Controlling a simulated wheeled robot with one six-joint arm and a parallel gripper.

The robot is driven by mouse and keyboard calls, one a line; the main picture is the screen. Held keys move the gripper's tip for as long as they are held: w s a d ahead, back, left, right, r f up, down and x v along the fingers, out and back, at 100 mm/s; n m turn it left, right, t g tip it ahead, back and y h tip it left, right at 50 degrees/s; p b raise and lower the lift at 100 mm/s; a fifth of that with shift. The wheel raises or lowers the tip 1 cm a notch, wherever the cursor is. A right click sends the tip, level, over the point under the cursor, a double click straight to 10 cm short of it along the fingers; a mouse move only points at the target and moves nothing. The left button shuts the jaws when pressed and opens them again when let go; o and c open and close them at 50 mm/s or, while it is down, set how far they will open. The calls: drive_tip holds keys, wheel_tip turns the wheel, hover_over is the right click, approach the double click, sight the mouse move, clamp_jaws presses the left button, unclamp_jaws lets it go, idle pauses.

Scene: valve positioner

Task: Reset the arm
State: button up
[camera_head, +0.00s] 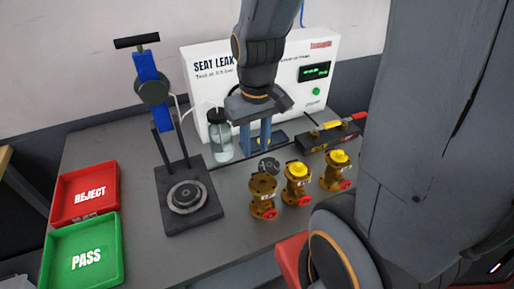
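My gripper (256,148) points down above the back of the grey table (125,160), in front of the white test box. Its two blue fingers are apart, and I see nothing held between them. Three brass valves stand upright in front of it and to its right: the left valve (263,198) has a brownish top, while the middle valve (297,186) and the right valve (337,172) have yellow tops. All three show red ends. A dark round disc (268,164) shows behind the left valve, close below the fingers; contact cannot be told.
A clamp stand (187,215) with a blue column is left of the valves. A red REJECT tray (85,212) and green PASS tray (82,278) lie at the left. A glass jar (220,145), the test box (312,100) and a dark tool rack (325,138) stand behind. My arm hides the right side.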

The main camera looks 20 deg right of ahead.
drive_tip(key=s, duration=0.1)
drive_tip(key=s+a, duration=0.1)
drive_tip(key=shift+s+f+m, duration=0.25)
drive_tip(key=shift+s+m, duration=0.1)
drive_tip(key=shift+m, duration=0.05)
